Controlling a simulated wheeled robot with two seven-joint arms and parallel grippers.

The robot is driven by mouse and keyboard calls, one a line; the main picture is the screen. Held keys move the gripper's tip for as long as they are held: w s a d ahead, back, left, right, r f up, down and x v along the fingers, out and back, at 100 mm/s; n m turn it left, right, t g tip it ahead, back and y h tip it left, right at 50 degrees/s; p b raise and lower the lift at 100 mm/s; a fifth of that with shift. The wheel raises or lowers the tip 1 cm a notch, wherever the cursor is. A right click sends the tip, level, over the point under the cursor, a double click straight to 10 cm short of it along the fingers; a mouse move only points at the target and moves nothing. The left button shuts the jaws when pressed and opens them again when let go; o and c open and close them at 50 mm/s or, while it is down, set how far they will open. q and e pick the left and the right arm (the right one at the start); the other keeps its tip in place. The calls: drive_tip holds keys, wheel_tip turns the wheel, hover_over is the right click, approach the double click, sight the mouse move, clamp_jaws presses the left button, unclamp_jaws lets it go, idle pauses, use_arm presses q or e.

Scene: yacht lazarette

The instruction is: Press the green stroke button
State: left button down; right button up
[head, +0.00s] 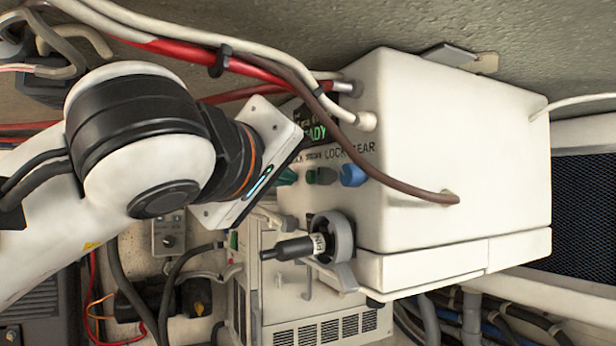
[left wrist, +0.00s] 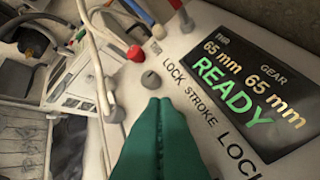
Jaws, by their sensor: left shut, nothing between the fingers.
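In the head view, the green stroke button (head: 322,175) sits on the front of a white box (head: 470,150), below the word STROKE. My left gripper (head: 289,176) shows as green fingertips just left of the button, partly hidden by my wrist plate. In the left wrist view my green fingers (left wrist: 160,104) are pressed together and empty. Their tips lie close beside the panel labels LOCK and STROKE. The fingers hide the stroke button there, and I cannot tell whether they touch it. A display (left wrist: 240,85) reads READY. My right gripper is out of view.
A blue knob (head: 353,175) is right of the green button. A grey lever with a black handle (head: 290,248) sticks out below. Red and white cables (head: 270,75) cross above my arm. The left wrist view shows a grey knob (left wrist: 150,80) and a red knob (left wrist: 137,53) beyond my fingertips.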

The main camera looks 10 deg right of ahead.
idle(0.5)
use_arm(q)
drive_tip(key=shift+w+d, duration=0.15)
drive_tip(key=shift+d, duration=0.3)
drive_tip(key=shift+w+d, duration=0.1)
drive_tip(key=shift+d, duration=0.2)
idle(0.6)
idle(0.3)
drive_tip(key=shift+s+a+b, duration=0.25)
drive_tip(key=shift+a+b, duration=0.4)
drive_tip(key=shift+a, duration=0.1)
